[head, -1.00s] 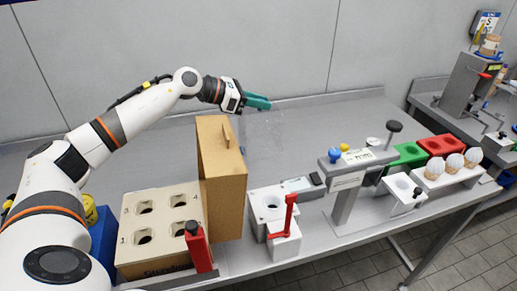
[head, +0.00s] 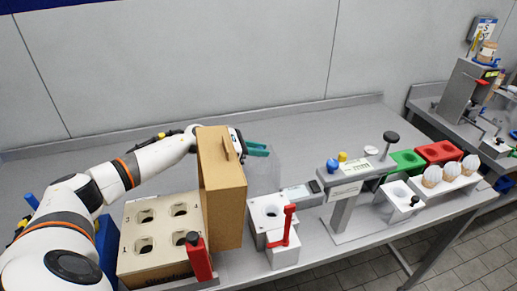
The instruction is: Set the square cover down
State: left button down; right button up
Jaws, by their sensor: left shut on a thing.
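My left gripper (head: 256,149), with teal fingers, is behind the upper right edge of a tall brown box. The brown box hides part of my left wrist. My right gripper is not in view.
The tall brown box (head: 223,190) stands beside a beige four-hole block (head: 160,258). A white holder with a red lever (head: 286,235), a grey stand (head: 345,205), green (head: 407,161) and red (head: 439,151) trays stand to the right. The table's back is clear.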

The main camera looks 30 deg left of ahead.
pick_arm(q)
jog(key=c, duration=1.7)
grip_release()
jog(key=shift+f, duration=0.15)
jog(key=o, duration=0.5)
jog(key=shift+c, duration=0.2)
jog(key=shift+r, duration=0.25)
jog(key=b+v, duration=0.5)
jog(key=v, duration=0.7)
